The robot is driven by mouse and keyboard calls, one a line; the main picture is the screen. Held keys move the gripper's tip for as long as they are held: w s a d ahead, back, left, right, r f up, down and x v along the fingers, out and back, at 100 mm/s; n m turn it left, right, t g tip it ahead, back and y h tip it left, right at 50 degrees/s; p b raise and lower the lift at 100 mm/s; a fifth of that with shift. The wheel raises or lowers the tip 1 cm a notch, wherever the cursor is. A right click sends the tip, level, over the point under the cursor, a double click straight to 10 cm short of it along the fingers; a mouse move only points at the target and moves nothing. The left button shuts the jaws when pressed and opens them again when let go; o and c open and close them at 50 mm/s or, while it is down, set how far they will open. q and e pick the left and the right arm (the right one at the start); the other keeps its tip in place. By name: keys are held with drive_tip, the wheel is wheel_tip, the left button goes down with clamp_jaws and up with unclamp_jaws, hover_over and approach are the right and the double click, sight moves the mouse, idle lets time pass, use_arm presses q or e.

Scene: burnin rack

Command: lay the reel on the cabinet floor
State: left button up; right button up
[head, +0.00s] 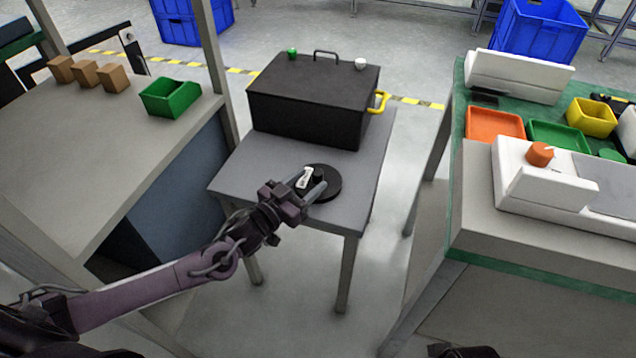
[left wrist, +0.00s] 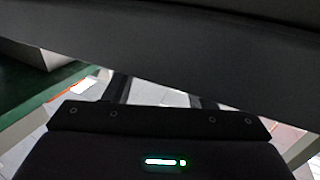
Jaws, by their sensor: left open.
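The reel (head: 328,192) is a flat black disc with a raised hub and a white label. It lies on a small grey table (head: 365,205) in front of the black cabinet (head: 305,112). The cabinet has a yellow handle (head: 378,102) at its right side; its floor is not visible from here. My left gripper (head: 312,187) is open, with its fingers at the reel's hub and label. I cannot tell whether they touch it. In the left wrist view a dark surface (left wrist: 180,45) fills the upper part, too close to identify.
A grey bench with a green bin (head: 170,98) and cardboard boxes (head: 85,73) stands on the left. A bench on the right holds an orange tray (head: 495,124) and a white device (head: 550,188). Floor shows between the table and right bench.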

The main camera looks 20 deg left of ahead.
use_arm(q)
drive_tip(key=shift+x, duration=0.85)
drive_tip(key=shift+c, duration=0.2)
drive_tip(key=c, duration=1)
clamp_jaws()
drive_tip(key=shift+r, duration=0.1)
